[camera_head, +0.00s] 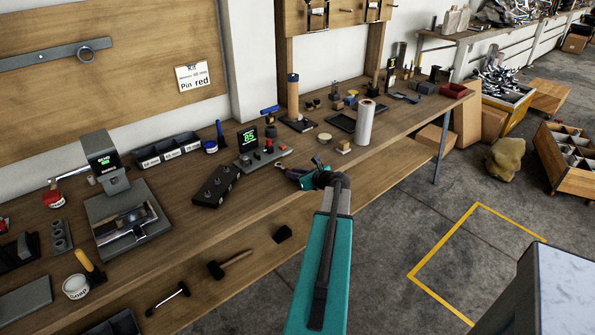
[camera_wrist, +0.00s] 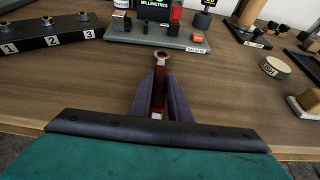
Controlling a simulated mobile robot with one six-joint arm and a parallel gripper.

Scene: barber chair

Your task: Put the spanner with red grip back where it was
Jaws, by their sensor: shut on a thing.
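The spanner with red grip (camera_wrist: 159,98) is between the two dark fingers of my gripper (camera_wrist: 161,88) in the wrist view. Its ring end points away from me, beyond the fingertips, and its red grip shows between the fingers. The gripper is shut on it, over the wooden bench (camera_wrist: 105,85) and in front of the grey display stand (camera_wrist: 155,38). In the head view my gripper (camera_head: 302,175) is near the bench's front edge, and the spanner is too small there to make out clearly.
A dark block with numbered pegs 1, 2, 3 (camera_head: 216,187) lies left of my gripper. A white roll (camera_head: 365,122) and a round labelled tin (camera_wrist: 274,68) stand to the right.

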